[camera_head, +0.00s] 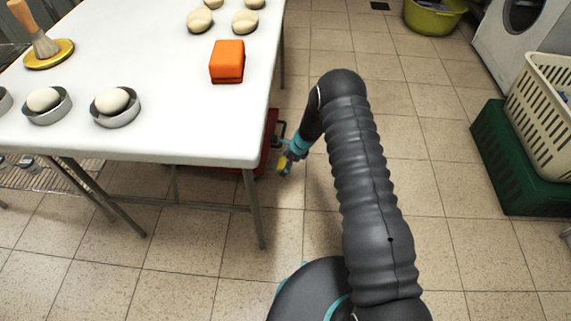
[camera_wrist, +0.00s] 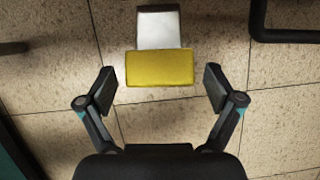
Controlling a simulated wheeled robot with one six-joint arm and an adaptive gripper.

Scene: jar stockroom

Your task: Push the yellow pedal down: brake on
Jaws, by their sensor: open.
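In the wrist view the yellow pedal (camera_wrist: 160,67) is a flat yellow block at the end of a pale metal plate (camera_wrist: 158,30). My gripper (camera_wrist: 160,90) is open, its two black fingers spread to the left and right of the pedal's near end. I see no contact between the fingers and the pedal, and the height gap cannot be judged. In the head view a small yellow bit, likely the pedal, (camera_head: 284,166) shows beside my wrist, low by the table's right side. Most of my gripper is hidden there.
A white table (camera_head: 160,140) with dough balls, metal rings and an orange block (camera_head: 227,61) stands at the left. A red thing (camera_head: 268,140) is partly under its edge. A dark bar (camera_wrist: 285,35) lies right of the pedal. Green (camera_head: 520,165) and cream baskets stand right; tiled floor between is clear.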

